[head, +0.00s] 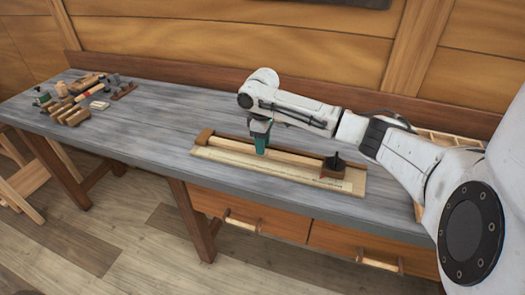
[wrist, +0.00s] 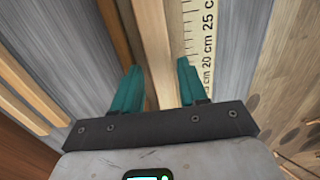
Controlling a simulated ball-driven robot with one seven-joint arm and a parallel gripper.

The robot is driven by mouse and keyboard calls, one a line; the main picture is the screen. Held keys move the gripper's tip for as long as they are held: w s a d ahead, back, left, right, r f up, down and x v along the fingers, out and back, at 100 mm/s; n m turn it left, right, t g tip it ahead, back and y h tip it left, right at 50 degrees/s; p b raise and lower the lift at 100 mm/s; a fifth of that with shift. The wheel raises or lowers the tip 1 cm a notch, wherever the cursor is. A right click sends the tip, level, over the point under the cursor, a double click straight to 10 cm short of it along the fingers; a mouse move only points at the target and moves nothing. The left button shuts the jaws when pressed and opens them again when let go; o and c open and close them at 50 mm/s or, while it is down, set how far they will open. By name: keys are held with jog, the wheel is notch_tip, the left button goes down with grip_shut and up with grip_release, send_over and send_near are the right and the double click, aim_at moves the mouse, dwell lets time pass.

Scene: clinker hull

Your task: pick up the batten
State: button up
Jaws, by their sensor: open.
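The batten (head: 295,157) is a long, pale wooden strip lying lengthwise on a flat board with a ruler scale (head: 222,157) on the grey workbench. A brown block (head: 205,137) is at its left end and a block with a dark knob (head: 333,168) is near its right end. My gripper (head: 261,147) points down at the batten, left of its middle. In the wrist view, the teal fingers of my gripper (wrist: 159,68) are open, one on each side of the batten (wrist: 151,35). I cannot tell whether they touch it. The ruler scale runs beside the right finger.
The grey workbench (head: 140,138) has several tools and wooden blocks (head: 75,105) at its far left. Drawers with handles (head: 243,222) are below its front edge. A wooden rack (head: 455,138) lies behind my arm at the right. The bench between tools and batten is clear.

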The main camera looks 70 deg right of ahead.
jog(key=shift+f, duration=0.95)
jog(key=c, duration=0.8)
jog(key=shift+r, duration=0.15)
